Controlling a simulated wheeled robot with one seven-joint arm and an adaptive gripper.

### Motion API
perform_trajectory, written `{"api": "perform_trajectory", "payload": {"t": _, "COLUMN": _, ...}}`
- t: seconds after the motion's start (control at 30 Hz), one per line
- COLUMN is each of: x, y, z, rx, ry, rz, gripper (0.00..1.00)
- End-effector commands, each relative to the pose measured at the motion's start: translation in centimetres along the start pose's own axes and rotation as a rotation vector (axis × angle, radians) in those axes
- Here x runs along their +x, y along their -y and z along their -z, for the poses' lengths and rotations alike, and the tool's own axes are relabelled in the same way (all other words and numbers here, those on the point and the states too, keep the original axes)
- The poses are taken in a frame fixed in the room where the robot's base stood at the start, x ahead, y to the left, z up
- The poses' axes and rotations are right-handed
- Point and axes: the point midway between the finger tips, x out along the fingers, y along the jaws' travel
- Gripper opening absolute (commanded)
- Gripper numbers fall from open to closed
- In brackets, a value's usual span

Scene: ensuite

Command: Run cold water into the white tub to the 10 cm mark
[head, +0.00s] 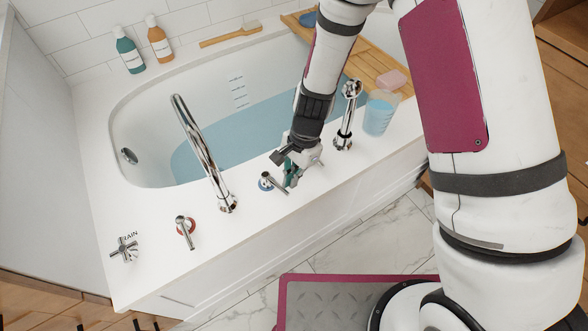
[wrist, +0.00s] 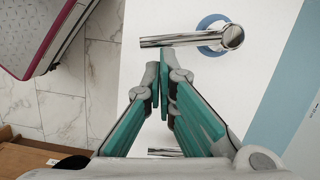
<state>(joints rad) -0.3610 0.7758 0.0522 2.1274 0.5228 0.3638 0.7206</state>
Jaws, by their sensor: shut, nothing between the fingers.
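The white tub (head: 92,172) holds a shallow pool of blue water (head: 225,135). Depth marks (head: 238,92) are on its far inner wall, just above the waterline; their figures are too small to read. The chrome spout (head: 205,152) arches over the tub; I see no stream at its mouth. The cold lever (head: 274,184), with a blue ring, stands on the near rim; in the wrist view the cold lever (wrist: 185,40) points left from its ring. My gripper (head: 290,178) is shut and empty beside the lever, its fingertips (wrist: 163,75) just short of it in the wrist view.
The hot lever (head: 185,230) with a red ring and the cross-shaped drain knob (head: 124,249) are left along the rim. A hand shower (head: 347,115) and a clear jug of blue liquid (head: 379,113) stand right of my gripper. A wooden caddy (head: 372,67) spans the tub.

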Motion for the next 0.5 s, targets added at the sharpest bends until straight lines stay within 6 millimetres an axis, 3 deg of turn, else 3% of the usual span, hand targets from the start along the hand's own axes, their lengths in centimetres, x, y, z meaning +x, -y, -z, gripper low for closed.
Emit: {"api": "perform_trajectory", "payload": {"t": 0.5, "x": 0.29, "y": -0.55, "z": -1.16, "rx": 0.166, "ry": 0.0, "rz": 0.039, "gripper": 0.0}}
